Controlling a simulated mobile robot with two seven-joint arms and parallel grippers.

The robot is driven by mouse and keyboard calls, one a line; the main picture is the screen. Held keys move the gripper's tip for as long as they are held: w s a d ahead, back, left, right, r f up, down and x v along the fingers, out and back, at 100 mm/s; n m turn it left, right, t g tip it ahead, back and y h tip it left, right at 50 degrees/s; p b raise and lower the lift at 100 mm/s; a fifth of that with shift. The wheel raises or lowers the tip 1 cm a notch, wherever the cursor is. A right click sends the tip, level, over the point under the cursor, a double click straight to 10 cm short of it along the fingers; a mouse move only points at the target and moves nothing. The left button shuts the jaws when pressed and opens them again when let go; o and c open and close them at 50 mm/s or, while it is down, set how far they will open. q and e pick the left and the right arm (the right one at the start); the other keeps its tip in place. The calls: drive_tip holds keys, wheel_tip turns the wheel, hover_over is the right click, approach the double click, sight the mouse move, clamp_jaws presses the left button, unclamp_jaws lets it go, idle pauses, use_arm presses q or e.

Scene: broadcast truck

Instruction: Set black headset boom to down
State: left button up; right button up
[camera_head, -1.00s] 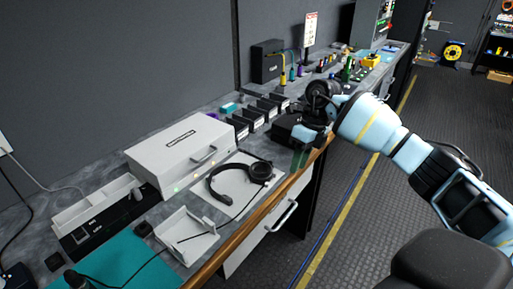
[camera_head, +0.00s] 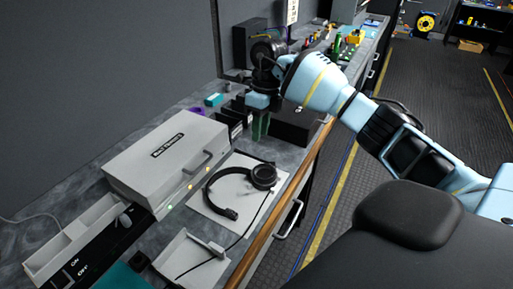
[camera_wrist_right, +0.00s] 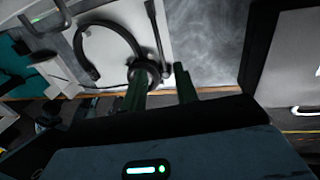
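The black headset (camera_head: 211,196) lies on a pale mat (camera_head: 235,225) on the grey counter, with its round ear cup (camera_head: 263,176) at the right end of the headband. In the right wrist view, the headset (camera_wrist_right: 84,45) is ahead of the fingers, and a thin dark boom (camera_wrist_right: 155,30) runs up from near the ear cup. My right gripper (camera_head: 260,125) is above the counter, behind the headset and apart from it. In the right wrist view, its two green fingers (camera_wrist_right: 160,88) are spread with nothing between them. My left gripper is out of view.
A white case (camera_head: 170,155) with a handle and lit lamps stands left of the headset. A white tray (camera_head: 190,258) is in front. Dark boxes (camera_head: 232,117) stand near my right gripper. A wooden edge (camera_head: 265,236) borders the counter.

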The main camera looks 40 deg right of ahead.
sight(253, 157)
drive_tip(key=f, duration=0.2)
drive_tip(key=a+f, duration=0.1)
drive_tip(key=f, duration=0.2)
drive_tip(key=shift+f, duration=0.1)
drive_tip(key=shift+s+a+f, duration=0.1)
drive_tip(key=shift+f, duration=0.55)
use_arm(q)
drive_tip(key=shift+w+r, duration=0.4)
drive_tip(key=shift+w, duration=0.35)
use_arm(e)
drive_tip(key=shift+f, duration=0.2)
clamp_jaws()
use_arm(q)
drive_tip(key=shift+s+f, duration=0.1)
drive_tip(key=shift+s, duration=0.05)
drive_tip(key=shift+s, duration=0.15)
